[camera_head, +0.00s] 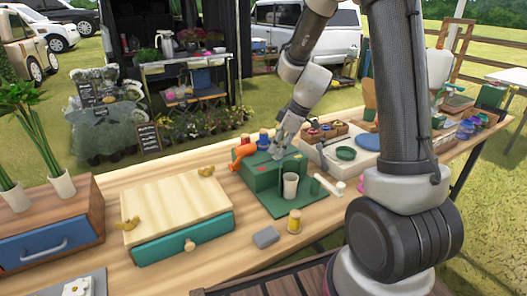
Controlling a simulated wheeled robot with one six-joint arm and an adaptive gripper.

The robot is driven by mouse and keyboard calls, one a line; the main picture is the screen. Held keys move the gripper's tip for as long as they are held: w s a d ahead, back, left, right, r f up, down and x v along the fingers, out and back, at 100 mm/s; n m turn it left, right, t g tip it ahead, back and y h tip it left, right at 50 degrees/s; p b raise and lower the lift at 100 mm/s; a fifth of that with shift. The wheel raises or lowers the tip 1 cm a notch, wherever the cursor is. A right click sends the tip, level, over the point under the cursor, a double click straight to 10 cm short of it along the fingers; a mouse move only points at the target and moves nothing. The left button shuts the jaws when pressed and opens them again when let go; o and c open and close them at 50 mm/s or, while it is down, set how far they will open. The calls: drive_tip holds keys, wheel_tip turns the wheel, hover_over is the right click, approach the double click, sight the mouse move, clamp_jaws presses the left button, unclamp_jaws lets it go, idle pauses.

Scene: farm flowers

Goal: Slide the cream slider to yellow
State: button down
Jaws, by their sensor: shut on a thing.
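My gripper (279,153) points down at the top back of the green box (262,181). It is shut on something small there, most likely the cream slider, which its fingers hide. I cannot make out a yellow mark or the slider's position along its track. Small red marks show on the box's upper face.
An orange piece (242,153) and a blue-topped peg (263,140) stand by the box. A pale cup (290,186), a yellow spool (294,221) and a grey block (265,237) are in front. A wooden box with a teal drawer (184,238) is left.

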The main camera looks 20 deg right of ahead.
sight(291, 152)
drive_tip(key=d, duration=0.2)
drive_tip(key=w+d, duration=0.1)
drive_tip(key=d, duration=0.4)
drive_tip(key=shift+w+d, duration=0.15)
drive_tip(key=shift+w, duration=0.1)
drive_tip(key=shift+r, duration=0.1)
drive_tip(key=c, duration=1.6)
unclamp_jaws()
drive_tip(key=shift+d, duration=0.1)
drive_tip(key=v, duration=1.2)
